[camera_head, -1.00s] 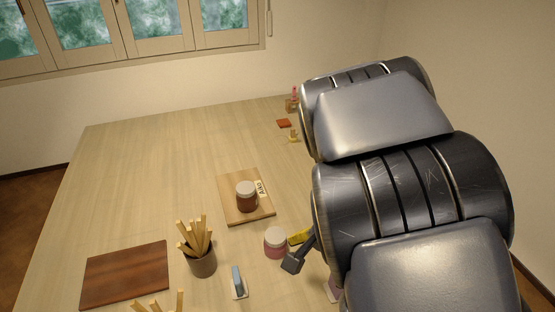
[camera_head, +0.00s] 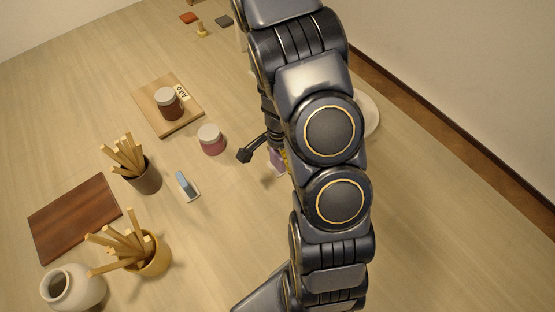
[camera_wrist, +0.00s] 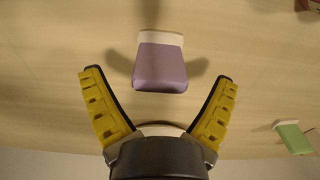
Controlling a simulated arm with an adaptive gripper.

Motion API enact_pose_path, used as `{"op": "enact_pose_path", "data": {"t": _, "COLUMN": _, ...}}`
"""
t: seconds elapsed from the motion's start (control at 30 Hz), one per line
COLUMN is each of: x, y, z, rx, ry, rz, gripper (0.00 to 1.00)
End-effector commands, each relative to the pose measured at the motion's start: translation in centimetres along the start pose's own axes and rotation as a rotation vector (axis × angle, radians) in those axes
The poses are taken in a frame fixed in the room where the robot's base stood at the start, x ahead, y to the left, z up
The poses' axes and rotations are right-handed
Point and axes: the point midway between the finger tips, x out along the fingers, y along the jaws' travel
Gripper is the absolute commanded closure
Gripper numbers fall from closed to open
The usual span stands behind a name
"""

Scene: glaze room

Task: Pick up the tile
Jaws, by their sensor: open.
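A purple tile with a white end strip (camera_wrist: 160,68) is in the upper middle of the wrist view. It lies between and a little beyond the yellow-padded fingertips of my gripper (camera_wrist: 157,76), with a gap on both sides. In the head view the purple tile (camera_head: 277,161) is partly hidden by my gripper and arm. My gripper is open and empty. Other tiles show: a green one with a white edge (camera_wrist: 293,136) in the wrist view, and a blue one with a white base (camera_head: 185,185) in the head view. The pictures do not tell which tile is meant.
A pink jar with a pale lid (camera_head: 210,139) stands left of my gripper. Further left are a board (camera_head: 148,108) with a brown jar (camera_head: 168,102), two cups of sticks (camera_head: 144,178) (camera_head: 155,258), a dark red-brown board (camera_head: 72,218) and a white vase (camera_head: 72,288). A white round thing (camera_head: 371,115) is partly behind my arm.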

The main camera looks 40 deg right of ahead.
Motion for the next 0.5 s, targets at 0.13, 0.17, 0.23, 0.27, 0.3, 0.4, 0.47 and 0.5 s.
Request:
{"op": "enact_pose_path", "data": {"t": 0.13, "x": 1.31, "y": 0.03, "z": 0.05, "rx": 0.000, "ry": -0.001, "rz": 0.001, "gripper": 0.12}}
{"op": "enact_pose_path", "data": {"t": 0.17, "x": 1.40, "y": 0.02, "z": 0.02, "rx": 0.000, "ry": 0.000, "rz": 0.000, "gripper": 0.12}}
{"op": "enact_pose_path", "data": {"t": 0.23, "x": 1.49, "y": 0.01, "z": 0.00, "rx": -0.001, "ry": 0.001, "rz": 0.000, "gripper": 0.12}}
{"op": "enact_pose_path", "data": {"t": 0.27, "x": 1.49, "y": 0.00, "z": -0.01, "rx": -0.001, "ry": 0.001, "rz": -0.001, "gripper": 0.12}}
{"op": "enact_pose_path", "data": {"t": 0.3, "x": 1.47, "y": -0.01, "z": -0.01, "rx": -0.001, "ry": 0.002, "rz": -0.001, "gripper": 0.12}}
{"op": "enact_pose_path", "data": {"t": 0.4, "x": 1.45, "y": -0.01, "z": 0.00, "rx": -0.002, "ry": 0.001, "rz": -0.001, "gripper": 0.12}}
{"op": "enact_pose_path", "data": {"t": 0.47, "x": 1.45, "y": -0.01, "z": 0.00, "rx": -0.002, "ry": 0.001, "rz": -0.001, "gripper": 0.35}}
{"op": "enact_pose_path", "data": {"t": 0.5, "x": 1.45, "y": -0.01, "z": 0.00, "rx": -0.002, "ry": 0.001, "rz": -0.001, "gripper": 0.52}}
